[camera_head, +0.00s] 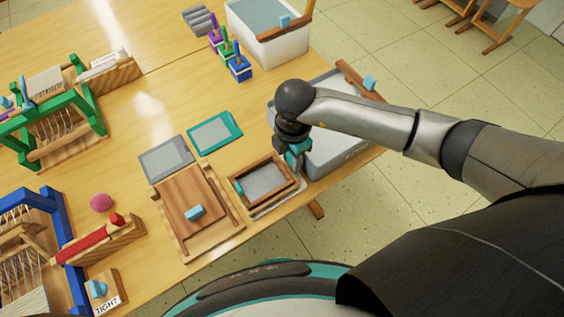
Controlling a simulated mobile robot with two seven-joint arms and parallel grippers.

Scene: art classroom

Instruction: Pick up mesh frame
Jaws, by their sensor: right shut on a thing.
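The mesh frame (265,182) is a brown wooden rectangle around a grey mesh, near the table's front edge in the head view. A pale-edged flat piece shows under its near side. My right gripper (293,160) is shut on the mesh frame at its far right corner. The fingertips are small and partly hidden by the wrist. I cannot tell whether the frame is clear of what lies below it. My left gripper is out of view.
A wooden board with a blue block (195,212) lies just left of the frame. Grey and teal flat panels (215,133) lie behind it. A grey-rimmed tub (345,155) stands close on the right, partly behind my arm. Looms stand at the left.

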